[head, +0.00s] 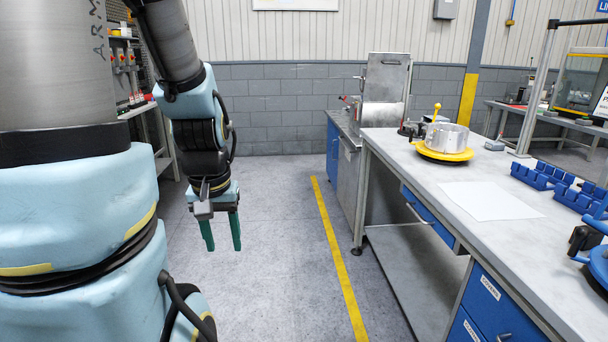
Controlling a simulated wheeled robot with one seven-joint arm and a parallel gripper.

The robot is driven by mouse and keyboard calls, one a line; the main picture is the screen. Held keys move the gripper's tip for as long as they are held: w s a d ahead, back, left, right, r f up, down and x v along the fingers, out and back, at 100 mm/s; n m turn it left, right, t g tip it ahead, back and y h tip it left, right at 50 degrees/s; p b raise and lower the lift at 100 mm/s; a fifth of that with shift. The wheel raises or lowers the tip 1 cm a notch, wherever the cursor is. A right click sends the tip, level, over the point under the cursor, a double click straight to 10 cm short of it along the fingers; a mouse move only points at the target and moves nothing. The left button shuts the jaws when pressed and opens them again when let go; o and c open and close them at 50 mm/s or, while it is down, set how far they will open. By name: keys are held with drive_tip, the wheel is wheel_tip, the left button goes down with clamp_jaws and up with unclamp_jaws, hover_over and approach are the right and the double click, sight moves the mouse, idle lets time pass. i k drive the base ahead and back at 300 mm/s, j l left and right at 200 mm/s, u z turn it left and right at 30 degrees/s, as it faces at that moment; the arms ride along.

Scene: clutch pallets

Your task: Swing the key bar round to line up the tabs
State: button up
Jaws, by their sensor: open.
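A silver metal drum (446,137) sits on a round yellow base (442,154) on the workbench, at the right of the head view. A yellow upright handle with a round knob (436,110) rises at the drum's back left edge; it may be part of the key bar, but I cannot tell. The tabs are too small to make out. My gripper (222,240) points down over the open floor, left of the bench and well apart from the drum. Its two green fingers are spread and empty.
The workbench (405,151) has blue drawers and a blank white sheet (490,200) on top. Blue racks (541,175) stand at its right. A metal cabinet (349,165) with a raised lid stands behind it. The floor left of the yellow line (337,260) is clear.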

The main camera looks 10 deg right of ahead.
sight(420, 124)
drive_tip(key=i+l+u, duration=0.1)
drive_tip(key=i, duration=0.45)
drive_tip(key=i+l+u, duration=0.1)
drive_tip(key=i, duration=0.45)
drive_tip(key=i+l+u, duration=0.1)
drive_tip(key=i+l, duration=0.15)
drive_tip(key=i, duration=0.25)
drive_tip(key=i+l+z, duration=0.15)
drive_tip(key=i+l, duration=0.3)
drive_tip(key=l, duration=0.2)
drive_tip(key=i+l+z, duration=0.15)
drive_tip(key=i+l, duration=0.3)
drive_tip(key=l, duration=0.15)
